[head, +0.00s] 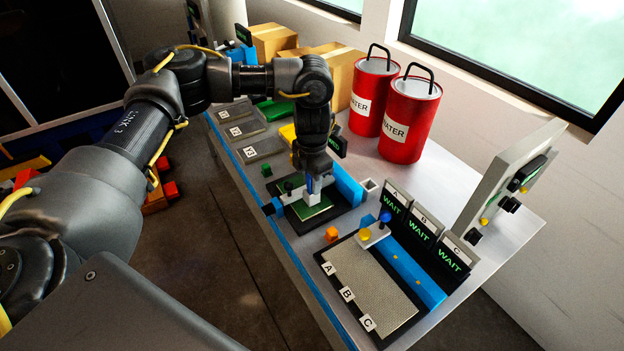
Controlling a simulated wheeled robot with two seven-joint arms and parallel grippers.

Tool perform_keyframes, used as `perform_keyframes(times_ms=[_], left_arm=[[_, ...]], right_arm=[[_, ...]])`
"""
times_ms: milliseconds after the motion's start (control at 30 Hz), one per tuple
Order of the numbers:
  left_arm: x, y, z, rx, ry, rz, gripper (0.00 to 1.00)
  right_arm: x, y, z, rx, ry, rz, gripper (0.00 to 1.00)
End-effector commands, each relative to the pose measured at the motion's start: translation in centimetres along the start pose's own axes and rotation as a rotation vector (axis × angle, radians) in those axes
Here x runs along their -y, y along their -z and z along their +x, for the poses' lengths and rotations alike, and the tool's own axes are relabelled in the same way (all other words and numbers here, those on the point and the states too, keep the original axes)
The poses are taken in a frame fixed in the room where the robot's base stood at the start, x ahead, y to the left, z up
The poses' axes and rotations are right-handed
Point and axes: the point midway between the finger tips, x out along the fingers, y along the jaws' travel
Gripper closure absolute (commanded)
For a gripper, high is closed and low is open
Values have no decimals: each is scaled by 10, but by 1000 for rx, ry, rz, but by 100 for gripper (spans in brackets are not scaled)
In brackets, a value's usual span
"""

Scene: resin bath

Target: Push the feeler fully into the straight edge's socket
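My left gripper (312,186) points down over a green board in a black frame (322,210). A small white block with a blue part (313,197) is right at its fingertips. I cannot tell whether the fingers are closed on it or just above it. Which piece is the feeler is not clear. A blue bar (412,270), perhaps the straight edge, lies along a grey mesh plate marked A, B, C (368,290). A white piece with a blue ball and a yellow knob (374,234) sits at the bar's far end. No socket can be made out. My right gripper is not in view.
Signs A, B and C reading WAIT (422,238) stand behind the bar. An orange cube (332,234) lies by the mesh plate. Two red WATER cans (408,120), cardboard boxes (330,65) and a tilted panel (508,185) stand toward the back. The right tabletop (490,275) is clear.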

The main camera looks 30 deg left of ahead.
Motion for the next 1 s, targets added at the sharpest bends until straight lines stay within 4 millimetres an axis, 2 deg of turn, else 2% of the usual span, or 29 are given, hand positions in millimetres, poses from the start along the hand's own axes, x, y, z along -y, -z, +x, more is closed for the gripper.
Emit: perform_keyframes(times_ms=[33,100,367,467,567,833,1000], left_arm=[[0,0,0,0,0,0,63],[0,0,0,0,0,0,55],[0,0,-1,0,0,0,55],[0,-1,-7,2,-2,1,55],[-1,-1,-21,4,-3,2,55],[-1,-1,-75,4,-4,2,55],[0,0,-98,2,-2,0,55]], right_arm=[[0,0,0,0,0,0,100],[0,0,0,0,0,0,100],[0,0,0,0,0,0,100],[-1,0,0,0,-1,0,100],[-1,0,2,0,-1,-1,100],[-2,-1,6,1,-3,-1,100],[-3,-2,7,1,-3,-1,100]])
